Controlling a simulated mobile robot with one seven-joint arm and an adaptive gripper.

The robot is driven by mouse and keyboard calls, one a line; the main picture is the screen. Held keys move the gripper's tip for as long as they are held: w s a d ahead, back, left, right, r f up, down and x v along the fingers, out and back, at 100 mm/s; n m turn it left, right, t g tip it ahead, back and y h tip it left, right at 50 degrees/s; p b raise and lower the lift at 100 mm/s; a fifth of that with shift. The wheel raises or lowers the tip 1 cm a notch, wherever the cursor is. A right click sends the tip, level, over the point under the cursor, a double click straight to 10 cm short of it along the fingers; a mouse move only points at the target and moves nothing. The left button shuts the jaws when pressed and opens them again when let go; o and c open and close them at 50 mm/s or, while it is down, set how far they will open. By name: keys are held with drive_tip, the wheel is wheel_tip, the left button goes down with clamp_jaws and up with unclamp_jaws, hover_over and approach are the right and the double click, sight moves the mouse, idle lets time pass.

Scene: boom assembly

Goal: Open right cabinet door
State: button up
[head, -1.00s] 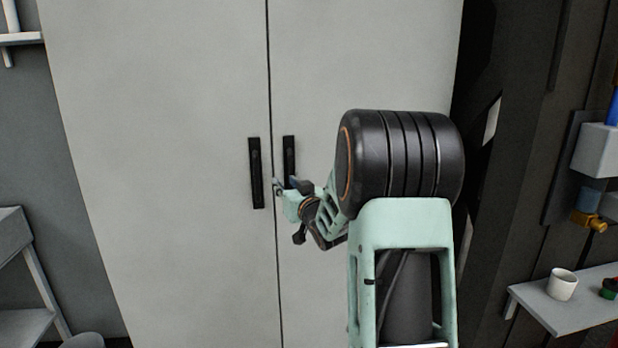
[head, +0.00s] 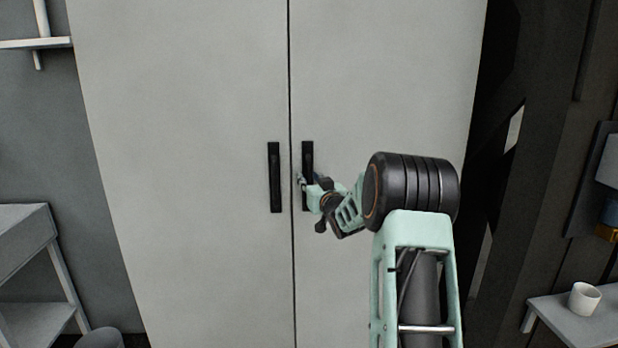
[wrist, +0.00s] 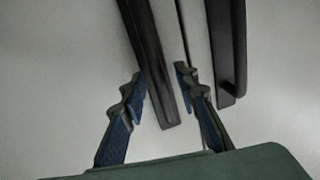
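The right cabinet door (head: 385,80) is pale grey and shut, flush with the left door along a thin dark seam. Its black vertical handle (head: 307,158) is beside the seam and partly hidden by my gripper (head: 301,181). In the wrist view my gripper (wrist: 161,71) is open, with one blue-and-dark finger on each side of a black handle (wrist: 158,80). This appears to be the right door's handle. I cannot tell whether the fingers touch it. The left door's handle (head: 274,177) is close by on the left; a second handle also shows in the wrist view (wrist: 231,50).
The left cabinet door (head: 185,120) is shut. A grey side table (head: 30,235) and a rounded grey object (head: 100,339) stand at lower left. A white cup (head: 584,298) stands on a shelf (head: 560,325) at lower right. Dark wall panels flank the cabinet's right side.

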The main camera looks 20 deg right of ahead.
drive_tip(key=shift+w, duration=0.45)
clamp_jaws()
